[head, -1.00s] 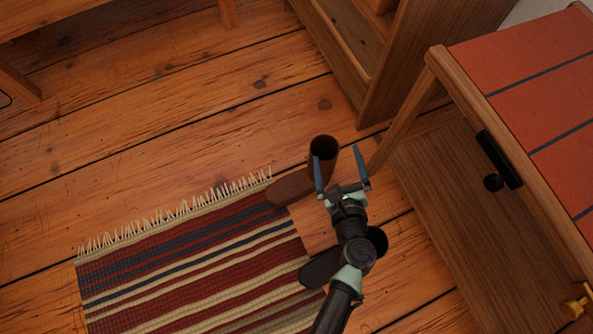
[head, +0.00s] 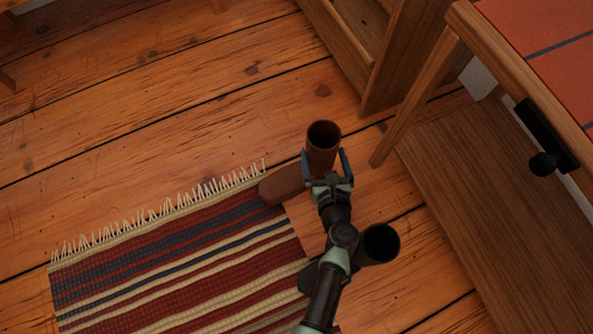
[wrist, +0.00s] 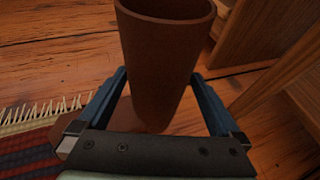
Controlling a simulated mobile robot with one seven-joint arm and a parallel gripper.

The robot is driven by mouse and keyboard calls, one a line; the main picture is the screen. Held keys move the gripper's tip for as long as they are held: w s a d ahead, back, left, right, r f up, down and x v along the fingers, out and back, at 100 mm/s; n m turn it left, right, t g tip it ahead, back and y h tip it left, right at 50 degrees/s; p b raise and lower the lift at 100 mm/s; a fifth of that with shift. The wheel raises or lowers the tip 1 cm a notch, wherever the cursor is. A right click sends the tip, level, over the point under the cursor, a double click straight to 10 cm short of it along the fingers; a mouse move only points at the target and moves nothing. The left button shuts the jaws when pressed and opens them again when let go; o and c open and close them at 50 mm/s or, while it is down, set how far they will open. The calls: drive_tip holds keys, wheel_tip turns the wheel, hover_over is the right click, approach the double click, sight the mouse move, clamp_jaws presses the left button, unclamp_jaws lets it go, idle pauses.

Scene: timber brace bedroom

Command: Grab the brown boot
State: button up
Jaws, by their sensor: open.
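The brown boot stands upright on the wooden floor, its shaft (head: 322,140) open at the top and its foot (head: 283,184) pointing left onto the rug's corner. In the wrist view the boot shaft (wrist: 165,60) rises between the two blue fingers. My gripper (head: 326,162) is open, with one finger on each side of the shaft. I cannot tell whether either finger touches it. My gripper also shows in the wrist view (wrist: 163,95), where its dark body hides part of the boot's foot.
A second, darker boot (head: 378,244) stands just right of my arm, partly hidden by it. A striped fringed rug (head: 170,265) lies at left.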

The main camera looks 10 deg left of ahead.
sight(319, 141)
drive_tip(key=b+x, duration=0.2)
drive_tip(key=x, duration=0.3)
drive_tip(key=shift+b, duration=0.4)
drive_tip(key=shift+r, duration=0.2)
clamp_jaws()
